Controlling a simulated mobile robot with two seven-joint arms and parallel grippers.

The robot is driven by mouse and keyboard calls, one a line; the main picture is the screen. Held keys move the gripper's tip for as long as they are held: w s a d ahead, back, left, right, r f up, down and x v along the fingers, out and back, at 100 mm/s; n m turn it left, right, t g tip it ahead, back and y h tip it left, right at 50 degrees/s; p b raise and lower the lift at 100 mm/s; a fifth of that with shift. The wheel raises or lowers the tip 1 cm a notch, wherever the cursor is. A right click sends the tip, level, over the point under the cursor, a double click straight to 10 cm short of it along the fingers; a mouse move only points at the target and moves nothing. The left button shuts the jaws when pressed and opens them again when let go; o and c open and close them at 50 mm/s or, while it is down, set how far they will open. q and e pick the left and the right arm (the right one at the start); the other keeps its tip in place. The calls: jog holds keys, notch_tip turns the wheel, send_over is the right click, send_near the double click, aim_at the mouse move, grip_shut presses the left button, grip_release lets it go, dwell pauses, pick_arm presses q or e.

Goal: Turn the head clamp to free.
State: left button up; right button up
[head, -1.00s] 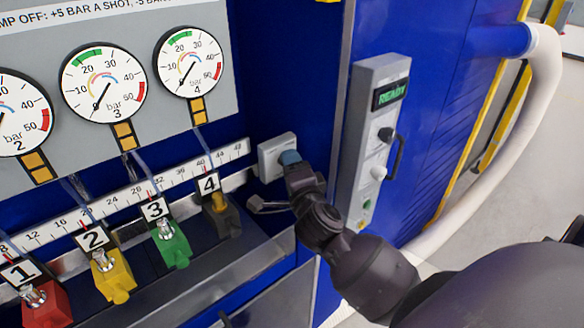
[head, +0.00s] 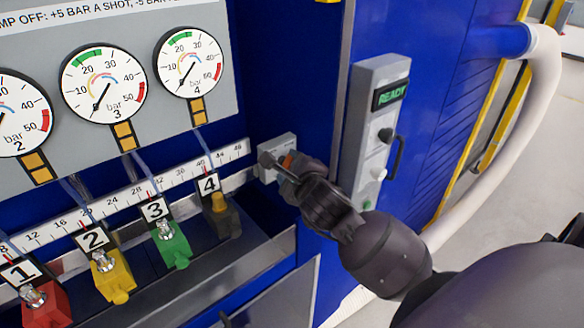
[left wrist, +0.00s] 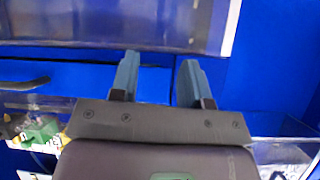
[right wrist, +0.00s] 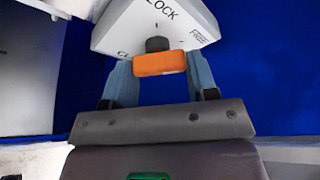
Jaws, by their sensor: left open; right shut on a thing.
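The head clamp is a small pale box (head: 284,141) on the blue wall, right of the numbered scale. Its orange knob (head: 288,157) shows partly behind my right gripper (head: 281,166). In the right wrist view the box (right wrist: 120,32) bears the words LOCK, FREE and a partly hidden third label. The orange knob (right wrist: 158,64) lies between the blue-grey fingers of my right gripper, which is shut on it. I cannot tell which label the knob points to. My left gripper (left wrist: 160,75) is open and empty in the left wrist view; it is out of the head view.
A grey control panel (head: 374,150) with a green READY display stands right of the clamp. Red, yellow, green and dark numbered blocks line the ledge at lower left. Pressure gauges (head: 103,83) are above them. A thick white hose (head: 510,165) curves at right.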

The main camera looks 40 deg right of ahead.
jog(key=shift+m, duration=0.3)
jog(key=o, duration=0.9)
jog(key=shift+a, duration=0.1)
